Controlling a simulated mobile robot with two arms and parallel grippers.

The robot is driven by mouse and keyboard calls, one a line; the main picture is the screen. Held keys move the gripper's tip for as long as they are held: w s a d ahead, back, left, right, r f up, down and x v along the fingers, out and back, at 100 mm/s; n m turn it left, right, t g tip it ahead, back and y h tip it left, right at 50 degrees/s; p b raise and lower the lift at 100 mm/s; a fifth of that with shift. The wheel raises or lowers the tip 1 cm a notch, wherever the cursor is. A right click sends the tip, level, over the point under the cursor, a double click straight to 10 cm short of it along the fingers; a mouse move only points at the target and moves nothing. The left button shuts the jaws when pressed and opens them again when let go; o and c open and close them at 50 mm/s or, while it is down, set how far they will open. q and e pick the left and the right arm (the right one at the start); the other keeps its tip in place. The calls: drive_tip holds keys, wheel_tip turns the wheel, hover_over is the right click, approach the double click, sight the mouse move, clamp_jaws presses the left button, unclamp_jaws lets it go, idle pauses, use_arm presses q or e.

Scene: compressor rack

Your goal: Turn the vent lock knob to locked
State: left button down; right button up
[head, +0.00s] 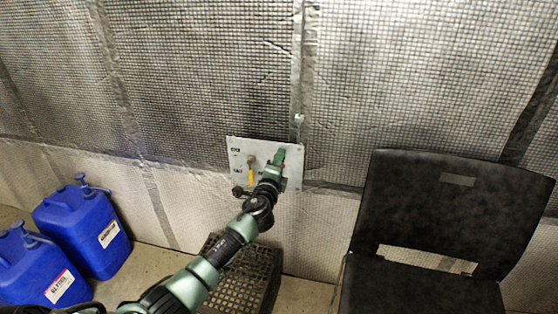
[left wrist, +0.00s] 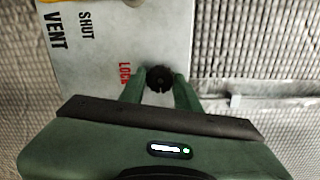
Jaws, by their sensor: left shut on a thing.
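The vent lock knob (left wrist: 159,80) is a small black round knob on a light grey panel (left wrist: 95,75), beside red lettering that starts "LOCK". In the left wrist view my left gripper (left wrist: 159,90) is shut on the knob, one green finger on each side of it. In the head view my left gripper (head: 279,160) reaches the right part of the wall panel (head: 235,148) and hides the knob. The panel also bears the words "SHUT" and "VENT". The knob's marking, and so its setting, cannot be made out. My right gripper is in neither view.
A yellow-handled valve (head: 251,172) sits on the panel just left of my gripper. A black chair (head: 445,205) stands at right. A black crate (head: 240,285) is on the floor below the panel. Blue jugs (head: 85,230) stand at left. Quilted foil covers the wall.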

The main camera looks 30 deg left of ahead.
use_arm(q)
drive_tip(key=shift+f, duration=0.15)
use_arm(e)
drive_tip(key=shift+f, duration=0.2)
use_arm(q)
drive_tip(key=shift+m, duration=0.3)
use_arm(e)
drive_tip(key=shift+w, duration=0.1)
use_arm(q)
drive_tip(key=c, duration=1)
unclamp_jaws()
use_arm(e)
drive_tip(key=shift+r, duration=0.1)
use_arm(q)
drive_tip(key=p+v, duration=0.1)
drive_tip(key=v, duration=0.6)
drive_tip(key=shift+s, duration=0.4)
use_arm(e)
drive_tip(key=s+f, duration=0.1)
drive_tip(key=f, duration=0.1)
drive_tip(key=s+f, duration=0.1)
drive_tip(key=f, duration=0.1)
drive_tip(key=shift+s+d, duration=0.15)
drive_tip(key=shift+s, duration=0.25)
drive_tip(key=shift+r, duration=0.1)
